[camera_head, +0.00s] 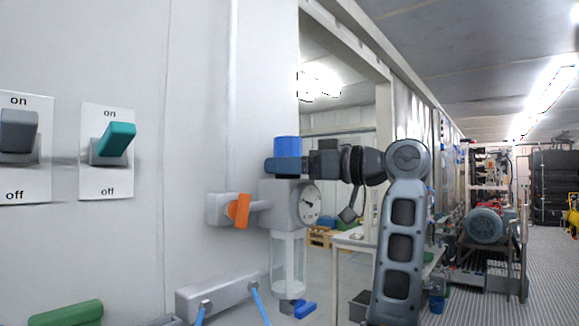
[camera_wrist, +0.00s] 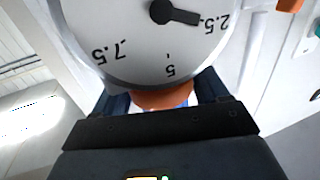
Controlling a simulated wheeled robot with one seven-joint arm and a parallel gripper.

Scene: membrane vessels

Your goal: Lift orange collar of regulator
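The regulator (camera_head: 285,205) is mounted on the wall, with a blue knob (camera_head: 287,148) on top and a round pressure gauge (camera_head: 309,204) on its front. In the wrist view the gauge (camera_wrist: 150,40) appears upside down and close. Part of the orange collar (camera_wrist: 162,99) shows below the gauge edge, between my fingers; in the head view my fingers hide it. My gripper (camera_head: 284,165) is level with the collar, just under the blue knob. Its fingers stand apart on either side of the collar, with narrow light gaps showing in the wrist view (camera_wrist: 163,108).
An orange valve handle (camera_head: 242,211) sits left of the regulator. A clear bowl (camera_head: 288,262) with a blue valve (camera_head: 304,309) hangs below it. Two switches, one grey (camera_head: 19,132) and one teal (camera_head: 117,138), are on the wall panel. Right of my arm is an open aisle.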

